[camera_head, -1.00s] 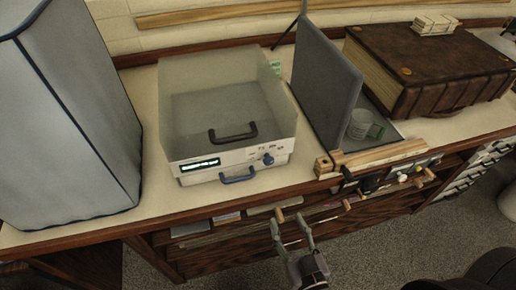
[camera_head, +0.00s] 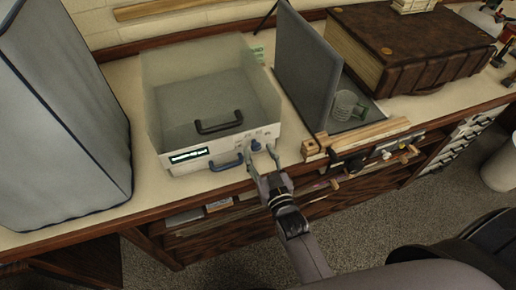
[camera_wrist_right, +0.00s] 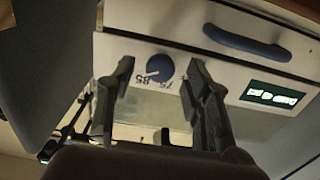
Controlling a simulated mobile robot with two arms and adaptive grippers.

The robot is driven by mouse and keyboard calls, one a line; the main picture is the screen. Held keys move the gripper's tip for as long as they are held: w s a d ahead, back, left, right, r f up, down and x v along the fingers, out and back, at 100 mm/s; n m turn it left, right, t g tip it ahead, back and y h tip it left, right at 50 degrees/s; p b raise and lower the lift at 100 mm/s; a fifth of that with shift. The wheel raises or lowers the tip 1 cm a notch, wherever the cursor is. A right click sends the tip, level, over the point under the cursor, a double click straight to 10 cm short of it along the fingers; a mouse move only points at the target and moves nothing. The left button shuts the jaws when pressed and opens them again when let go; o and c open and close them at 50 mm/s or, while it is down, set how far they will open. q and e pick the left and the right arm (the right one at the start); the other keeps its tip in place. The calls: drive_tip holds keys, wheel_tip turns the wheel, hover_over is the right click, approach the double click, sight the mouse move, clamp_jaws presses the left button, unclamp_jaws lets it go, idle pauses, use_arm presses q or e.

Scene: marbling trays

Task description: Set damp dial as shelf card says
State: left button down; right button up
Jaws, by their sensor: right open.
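A blue dial (camera_head: 255,145) sits on the white front panel of a box with a clear cover (camera_head: 210,100). In the right wrist view the dial (camera_wrist_right: 159,66) shows numbers beside it that look like 85 and 75. My right gripper (camera_head: 261,158) is open at the panel. In the wrist view its fingertips (camera_wrist_right: 160,74) stand apart on either side of the dial, with a gap to it. My left gripper is out of view.
A blue handle (camera_head: 227,163) is left of the dial, and a black handle (camera_head: 218,123) is on the cover. A grey upright board (camera_head: 305,70) and a wooden rail (camera_head: 365,135) stand to the right. A large brown book (camera_head: 420,50) lies beyond. A grey covered block (camera_head: 60,120) stands left.

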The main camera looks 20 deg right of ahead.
drive_tip(key=shift+w, duration=0.85)
drive_tip(key=shift+c, duration=0.2)
clamp_jaws()
